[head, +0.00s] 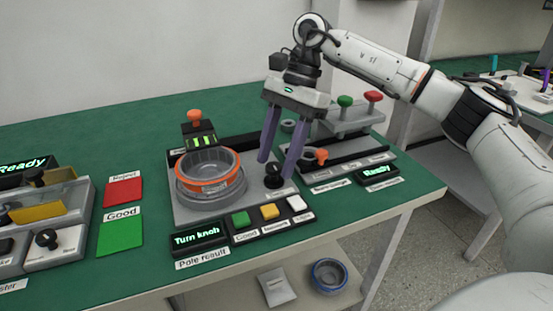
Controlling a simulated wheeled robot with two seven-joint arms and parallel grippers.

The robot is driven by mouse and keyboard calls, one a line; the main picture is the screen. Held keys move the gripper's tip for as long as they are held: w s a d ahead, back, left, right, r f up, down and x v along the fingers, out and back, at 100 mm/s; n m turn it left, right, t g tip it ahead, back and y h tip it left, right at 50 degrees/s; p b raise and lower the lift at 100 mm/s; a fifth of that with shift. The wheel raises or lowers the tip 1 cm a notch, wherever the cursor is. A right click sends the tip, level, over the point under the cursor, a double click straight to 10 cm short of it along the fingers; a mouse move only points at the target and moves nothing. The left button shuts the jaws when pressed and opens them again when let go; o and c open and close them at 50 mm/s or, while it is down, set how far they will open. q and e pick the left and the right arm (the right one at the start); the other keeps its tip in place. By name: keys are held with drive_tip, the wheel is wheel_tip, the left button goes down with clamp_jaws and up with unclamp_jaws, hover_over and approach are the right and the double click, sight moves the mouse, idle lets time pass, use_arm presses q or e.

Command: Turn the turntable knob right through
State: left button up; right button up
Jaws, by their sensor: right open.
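The black turntable knob (274,178) stands at the right front of the grey station plate. The turntable (209,193) is to its left and carries a round grey housing (210,160) with an orange band. My right gripper (276,168) points down with its purple fingers apart. In the picture the fingertips are on either side of the knob; I cannot tell whether they touch it. The display (197,238) in front of the turntable reads "Turn knob". My left gripper is not in view.
Green, yellow and white buttons (270,212) line the station's front edge. A station with red and green knobs (345,117) is at right. Red (123,192) and green (120,236) pads lie at left. A blue-rimmed ring (329,275) sits on the shelf below.

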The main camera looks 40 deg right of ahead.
drive_tip(key=shift+a+f, duration=0.1)
drive_tip(key=shift+f, duration=0.15)
drive_tip(key=c, duration=1)
drive_tip(key=shift+c, duration=0.2)
